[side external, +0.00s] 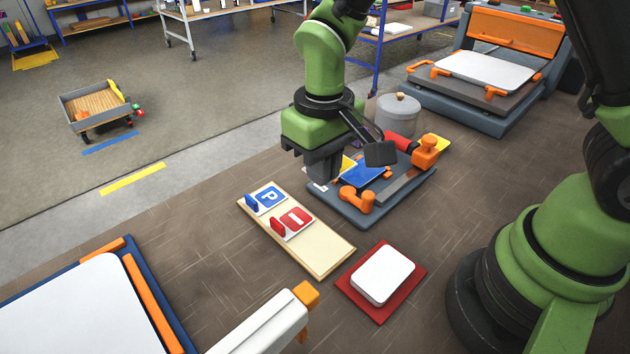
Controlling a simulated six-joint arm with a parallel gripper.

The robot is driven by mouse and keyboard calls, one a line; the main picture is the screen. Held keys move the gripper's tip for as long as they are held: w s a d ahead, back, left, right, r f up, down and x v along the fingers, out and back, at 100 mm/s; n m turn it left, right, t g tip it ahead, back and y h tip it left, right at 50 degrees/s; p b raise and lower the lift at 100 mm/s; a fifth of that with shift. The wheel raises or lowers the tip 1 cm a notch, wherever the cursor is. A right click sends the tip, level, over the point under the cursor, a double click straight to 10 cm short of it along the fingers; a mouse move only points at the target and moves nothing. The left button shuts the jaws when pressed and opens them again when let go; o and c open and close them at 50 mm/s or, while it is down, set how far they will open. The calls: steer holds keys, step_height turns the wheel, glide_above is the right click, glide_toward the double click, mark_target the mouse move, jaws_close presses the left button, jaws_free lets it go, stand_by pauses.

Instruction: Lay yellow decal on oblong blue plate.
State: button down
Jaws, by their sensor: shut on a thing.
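The oblong blue plate (367,176) lies on a dark grey fixture (362,216) with orange clamps. Part of it is hidden behind my gripper and its camera. My gripper (324,176) is low over the left end of the fixture, fingers pointing down, shut on the yellow decal (347,166). Only a yellow piece of the decal shows, just right of the fingers and beside the blue plate's left end. Its handle is hidden by the fingers. I cannot tell whether the decal touches the plate.
A wooden board (318,250) in front holds a blue P decal (267,198) and a red decal (294,222); its right end is bare. A white block on a red mat (350,291) lies to the right. A grey canister (397,114) and red roller (401,141) are behind.

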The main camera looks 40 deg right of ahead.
glide_above(354, 184)
step_height(354, 184, down, 3)
steer(key=shift+d+f, duration=0.1)
steer(key=shift+f, duration=3.1)
steer(key=shift+f, duration=0.25)
steer(key=c, duration=0.5)
jaws_free()
steer(key=shift+r, duration=3.55)
